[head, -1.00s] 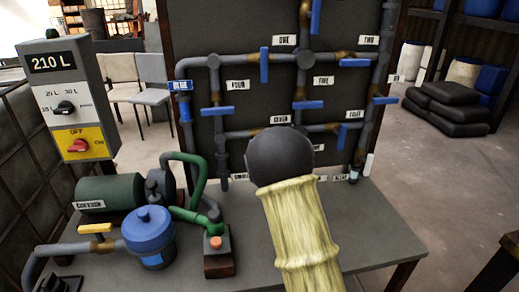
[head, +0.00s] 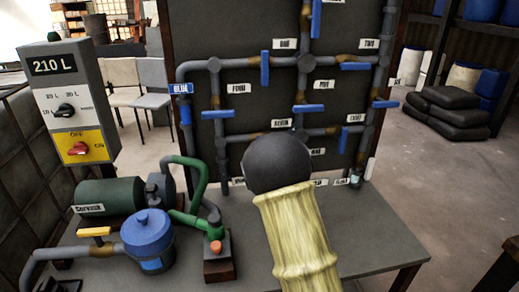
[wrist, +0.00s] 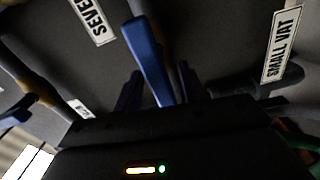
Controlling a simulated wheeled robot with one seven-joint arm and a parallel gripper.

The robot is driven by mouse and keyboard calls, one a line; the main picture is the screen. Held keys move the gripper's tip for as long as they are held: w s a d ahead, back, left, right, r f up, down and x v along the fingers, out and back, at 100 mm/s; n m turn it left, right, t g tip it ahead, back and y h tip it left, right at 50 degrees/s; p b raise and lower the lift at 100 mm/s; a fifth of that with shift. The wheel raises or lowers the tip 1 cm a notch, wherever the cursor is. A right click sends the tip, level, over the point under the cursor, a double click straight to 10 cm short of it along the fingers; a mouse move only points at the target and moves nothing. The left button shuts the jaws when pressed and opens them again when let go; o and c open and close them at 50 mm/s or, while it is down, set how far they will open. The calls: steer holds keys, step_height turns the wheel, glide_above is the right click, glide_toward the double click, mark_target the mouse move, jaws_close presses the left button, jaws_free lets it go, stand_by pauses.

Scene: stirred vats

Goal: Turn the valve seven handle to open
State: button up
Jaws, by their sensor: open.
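The valve seven label, reading SEVEN, shows on the dark pipe board in the head view (head: 281,123) and in the wrist view (wrist: 92,18). Below it in the head view my round dark wrist and yellow-sleeved arm hide the seven handle. In the wrist view a blue lever handle (wrist: 148,60) near that label runs down between my gripper's fingers. My gripper (wrist: 161,88) is open, with a dark finger on each side of the handle. I cannot tell whether either finger touches it. The gripper is hidden in the head view.
Other blue handles, such as the one by FOUR (head: 217,114) and the one by FIVE (head: 308,108), surround my arm on the board. A SMALL VAT label (wrist: 280,45) is close right in the wrist view. A blue-lidded canister (head: 149,238) and green hose stand on the table left.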

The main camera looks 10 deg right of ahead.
steer(key=s+b, duration=0.1)
steer(key=s, duration=1.6)
steer(key=shift+s, duration=0.2)
steer(key=s+d+f+m+g, duration=0.2)
steer(key=s+f+m+g, duration=0.6)
steer(key=f+m, duration=0.1)
steer(key=s+f+m+g, duration=0.3)
steer(key=s+m+g, duration=0.4)
steer(key=s, duration=0.7)
steer(key=shift+a+f+m, duration=0.25)
steer(key=shift+f+m, duration=0.05)
steer(key=shift+m, duration=0.1)
steer(key=shift+c, duration=0.5)
